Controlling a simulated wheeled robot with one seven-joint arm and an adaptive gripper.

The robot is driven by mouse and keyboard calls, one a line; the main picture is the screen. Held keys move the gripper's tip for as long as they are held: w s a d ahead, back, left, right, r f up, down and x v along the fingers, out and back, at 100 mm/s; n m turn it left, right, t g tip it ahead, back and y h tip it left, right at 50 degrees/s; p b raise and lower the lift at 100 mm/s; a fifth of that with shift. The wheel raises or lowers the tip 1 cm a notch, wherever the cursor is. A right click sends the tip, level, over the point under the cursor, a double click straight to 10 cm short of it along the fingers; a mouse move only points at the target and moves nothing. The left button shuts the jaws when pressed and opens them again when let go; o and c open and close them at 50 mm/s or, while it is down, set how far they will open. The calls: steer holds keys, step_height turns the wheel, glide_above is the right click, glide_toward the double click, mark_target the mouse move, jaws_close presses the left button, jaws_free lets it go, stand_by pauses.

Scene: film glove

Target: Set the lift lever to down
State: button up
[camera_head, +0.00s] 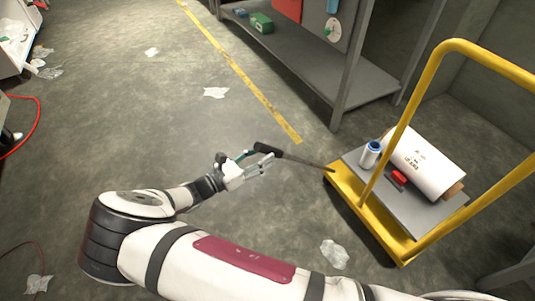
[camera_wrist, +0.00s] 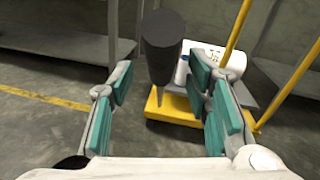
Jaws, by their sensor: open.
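The lift lever (camera_head: 290,156) is a thin dark rod with a thick black grip, sticking out from the left end of the yellow cart (camera_head: 385,238). It slopes up toward my gripper. I cannot tell how far the grip reaches in between the pads. In the wrist view the gripper (camera_wrist: 162,88) shows both fingers spread.
On the cart lie a large white roll (camera_head: 424,163), a small blue-and-white can (camera_head: 370,154) and a red object (camera_head: 398,177). The cart's yellow handle rail (camera_head: 404,118) rises at the right. A grey shelf (camera_head: 318,77) stands behind. The floor has scattered crumpled film (camera_head: 335,253).

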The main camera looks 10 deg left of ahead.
steer(key=shift+x, duration=1.4)
